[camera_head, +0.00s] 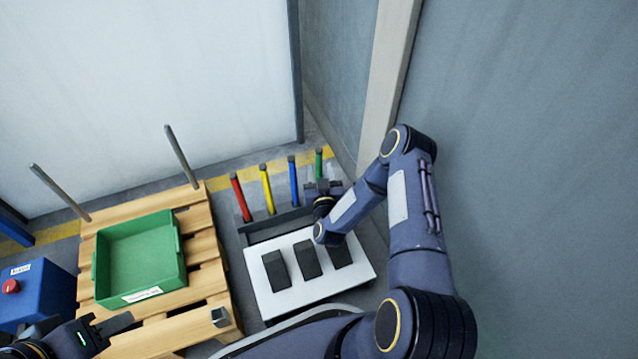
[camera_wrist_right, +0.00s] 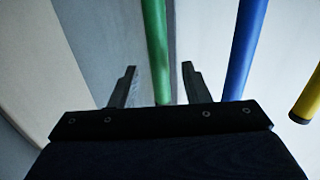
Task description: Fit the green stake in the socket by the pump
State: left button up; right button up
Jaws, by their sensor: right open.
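The green stake (camera_head: 319,160) stands upright at the right end of a dark rack. My right gripper (camera_head: 323,187) is at this stake. In the right wrist view the green stake (camera_wrist_right: 155,45) shows between the two open fingers (camera_wrist_right: 158,82), with gaps on both sides. A blue box with a red button (camera_head: 38,290), perhaps the pump, stands left of the pallet. A grey square socket (camera_head: 221,317) is at the pallet's front right corner. No socket shows beside the blue box; my left gripper (camera_head: 105,322) covers part of that corner. Its opening is unclear.
Blue (camera_head: 293,182), yellow (camera_head: 267,190) and red (camera_head: 241,199) stakes stand left of the green one. A green tray (camera_head: 178,250) sits on the wooden pallet (camera_head: 203,245), with two grey posts behind. A white board (camera_head: 262,298) with three dark blocks lies before the rack.

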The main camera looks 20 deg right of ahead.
aim_at(319, 165)
jog(key=b+x, duration=0.1)
jog(key=x, duration=0.2)
jog(key=shift+w+d, duration=0.15)
jog(key=shift+w, duration=0.05)
jog(key=shift+c, duration=0.2)
grip_shut()
